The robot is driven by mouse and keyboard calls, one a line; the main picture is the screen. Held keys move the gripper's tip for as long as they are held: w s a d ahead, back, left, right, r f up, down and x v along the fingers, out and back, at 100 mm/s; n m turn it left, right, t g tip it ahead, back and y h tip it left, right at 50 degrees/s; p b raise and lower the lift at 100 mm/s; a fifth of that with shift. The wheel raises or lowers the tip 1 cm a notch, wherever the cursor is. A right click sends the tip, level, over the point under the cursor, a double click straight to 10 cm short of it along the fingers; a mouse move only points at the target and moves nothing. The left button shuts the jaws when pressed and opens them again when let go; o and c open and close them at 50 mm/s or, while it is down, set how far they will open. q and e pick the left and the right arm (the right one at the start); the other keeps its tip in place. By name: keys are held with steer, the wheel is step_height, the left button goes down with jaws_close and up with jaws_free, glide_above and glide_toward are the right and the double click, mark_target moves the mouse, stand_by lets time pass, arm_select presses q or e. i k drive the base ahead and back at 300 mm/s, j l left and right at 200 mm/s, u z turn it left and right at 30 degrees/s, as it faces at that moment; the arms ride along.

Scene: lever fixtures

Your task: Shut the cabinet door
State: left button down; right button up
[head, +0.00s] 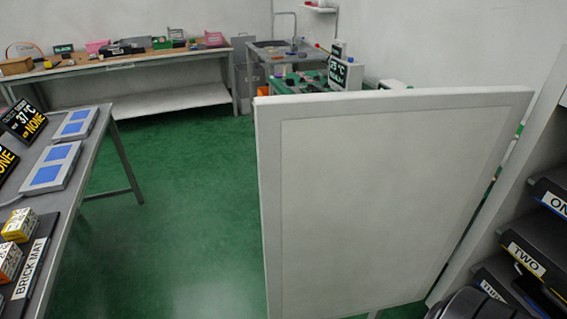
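The cabinet door (370,200) is a large pale grey-white panel with a raised rim, standing upright and wide open in the middle and right of the head view. Its right edge is next to the white frame of the cabinet (512,175); its left edge stands out over the green floor. The door's lower edge is partly cut off by the picture's bottom. The cabinet's open front shows black trays on shelves, labelled ONE (553,203), TWO (526,259) and a partly hidden third. Neither of my grippers is in view.
A grey table at the left holds blue-topped pads (52,168), black displays, small boxes (20,226) and a brick mat (30,268). A long workbench (125,65) stands at the back. Green floor (185,200) is clear between the left table and the door. A dark rounded part (482,305) shows at bottom right.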

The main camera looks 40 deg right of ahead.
mark_target(366, 197)
steer(key=i+z, duration=0.4)
steer(key=i+j+z, duration=0.1)
steer(key=z, duration=0.25)
steer(key=i+j+z, duration=0.2)
steer(key=i+z, duration=0.2)
steer(key=i+j+z, duration=0.15)
steer(key=j+z, duration=0.25)
steer(key=i+j+z, duration=0.1)
steer(key=z, duration=0.4)
steer(key=i+j+z, duration=0.15)
steer(key=z, duration=0.35)
steer(key=i+j+z, duration=0.2)
steer(key=z, duration=0.3)
steer(key=j+z, duration=0.3)
steer(key=z, duration=0.15)
steer(key=i+j+z, duration=0.1)
steer(key=j+z, duration=1)
steer(key=i, duration=0.05)
